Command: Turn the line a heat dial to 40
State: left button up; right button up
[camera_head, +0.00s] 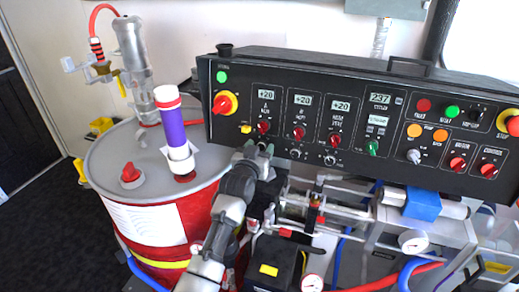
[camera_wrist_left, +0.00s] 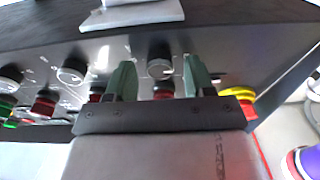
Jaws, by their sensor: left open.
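The black control panel (camera_head: 360,110) has three columns on its left half, each with a display reading +20, a red knob and a black dial below. The leftmost column has its display (camera_head: 266,94), red knob (camera_head: 264,127) and a black dial, mostly hidden by my gripper in the head view. My left gripper (camera_head: 259,149) is open at that column's lower edge. In the left wrist view, the black dial (camera_wrist_left: 160,62) with a white mark and a red knob (camera_wrist_left: 163,89) show between the green fingers of the gripper (camera_wrist_left: 160,76). Contact cannot be told.
A red-and-yellow switch (camera_head: 224,102) sits left of the columns. The other black dials (camera_head: 295,153) (camera_head: 330,160) are to the right. A red drum (camera_head: 150,235) with a purple-banded cylinder (camera_head: 173,130) stands at left. Pipes and gauges (camera_head: 412,241) lie below the panel.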

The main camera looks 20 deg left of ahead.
pick_arm(q)
jog(key=shift+c, duration=0.2)
jog(key=c, duration=0.9)
jog(key=shift+m, duration=0.4)
jog(key=m+p, duration=0.1)
jog(key=m, duration=0.2)
jog(key=m+h+p, duration=0.1)
jog(key=m, duration=0.2)
jog(key=shift+a+r+g+h, duration=0.1)
jog(key=shift+r+g+h, duration=0.05)
jog(key=shift+g+h, duration=0.15)
jog(key=m+h+p, duration=0.1)
jog(key=m+p, duration=0.2)
jog(key=m, duration=0.3)
jog(key=shift+g, duration=0.4)
jog(key=shift+m, duration=0.4)
